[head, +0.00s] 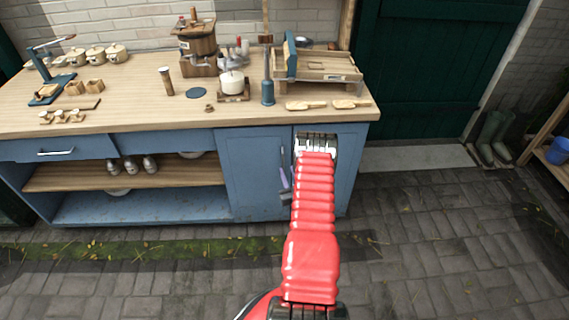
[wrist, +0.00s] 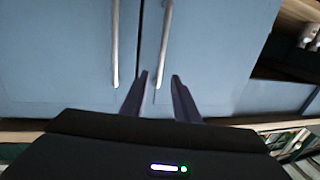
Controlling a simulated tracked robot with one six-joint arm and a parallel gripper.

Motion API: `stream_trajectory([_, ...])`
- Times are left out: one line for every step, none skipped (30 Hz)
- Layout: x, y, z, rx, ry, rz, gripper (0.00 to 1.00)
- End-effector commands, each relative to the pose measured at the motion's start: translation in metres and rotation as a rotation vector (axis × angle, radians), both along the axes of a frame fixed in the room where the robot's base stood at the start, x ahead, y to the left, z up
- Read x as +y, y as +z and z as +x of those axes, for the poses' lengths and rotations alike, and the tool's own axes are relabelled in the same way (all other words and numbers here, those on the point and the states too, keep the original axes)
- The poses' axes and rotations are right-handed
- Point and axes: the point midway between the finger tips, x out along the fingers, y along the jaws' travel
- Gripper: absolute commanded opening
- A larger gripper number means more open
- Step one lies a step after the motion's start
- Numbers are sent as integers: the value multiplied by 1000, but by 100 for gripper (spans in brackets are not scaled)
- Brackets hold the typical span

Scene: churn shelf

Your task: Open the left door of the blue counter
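The blue counter (head: 72,208) has two doors at its right end. The left door (head: 250,170) looks shut in the head view. It adjoins the open shelves, so it is the door at picture right in the wrist view (wrist: 215,50), which appears turned over. Its upright silver handle (wrist: 166,35) stands beside the other door's handle (wrist: 115,45). My gripper (wrist: 160,76) is open, its two dark fingers apart. The left door's handle lies between the fingertips in the wrist view; I cannot tell whether they touch it. In the head view my red arm partly covers the right door (head: 343,175).
The wooden countertop (head: 130,110) holds a grinder (head: 199,65), a white pot (head: 232,82), wooden paddles (head: 305,105) and other items. Metal vessels (head: 131,165) stand on the open shelf (head: 70,176). The paved floor before the counter is clear. Boots (head: 490,135) stand at right.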

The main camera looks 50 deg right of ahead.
Motion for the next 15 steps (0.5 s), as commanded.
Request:
stream_trajectory([-5,1,7,-1,0,-2,28])
stream_trajectory([-8,1,10,-1,0,-2,28])
stream_trajectory([-11,0,15,-1,0,-2,28])
stream_trajectory([-14,0,18,0,1,-1,28])
stream_trajectory([-17,0,22,-2,1,-1,28])
stream_trajectory([-20,0,27,-1,1,-1,28])
stream_trajectory([-22,0,30,-1,1,-1,28])
stream_trajectory([-25,0,33,-1,1,-1,28])
stream_trajectory([-28,0,36,0,0,0,28])
stream_trajectory([-30,0,39,1,0,-1,28])
stream_trajectory([-32,0,41,0,0,-1,28])
stream_trajectory([-34,0,44,0,-1,0,28])
stream_trajectory([-35,0,45,0,-1,0,28])
stream_trajectory([-36,0,47,0,-1,0,28])
stream_trajectory([-38,0,48,0,-1,0,28])
